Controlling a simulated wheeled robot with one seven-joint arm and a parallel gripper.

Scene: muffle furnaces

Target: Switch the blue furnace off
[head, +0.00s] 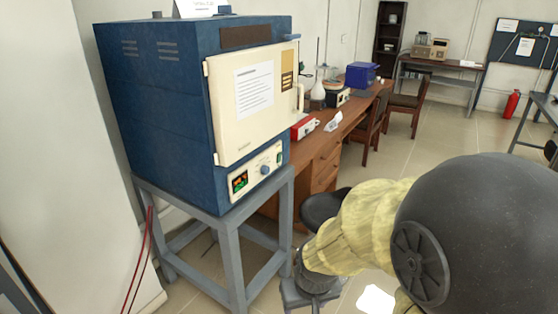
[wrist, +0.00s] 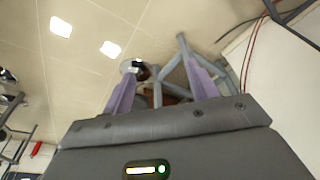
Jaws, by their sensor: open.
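The blue furnace (head: 150,110) stands on a grey metal stand at the left of the head view, its cream door (head: 235,135) shut. Below the door, its control panel shows a lit display (head: 239,182) with coloured digits, a round knob (head: 264,169) and a small dark switch-like part (head: 279,157) at the right end. The switch's position is too small to tell. My gripper (wrist: 160,70) is open and empty in the wrist view, its two purple fingers apart. It points down toward the floor and the stand's legs, low and away from the panel.
A grey stand (head: 230,255) bears the furnace. A dark stool seat (head: 322,205) is beside it, close to my arm. A wooden desk (head: 325,150) with a red-and-white device (head: 304,128) runs behind. Red cables (head: 140,260) hang at the left. Floor is open toward the back right.

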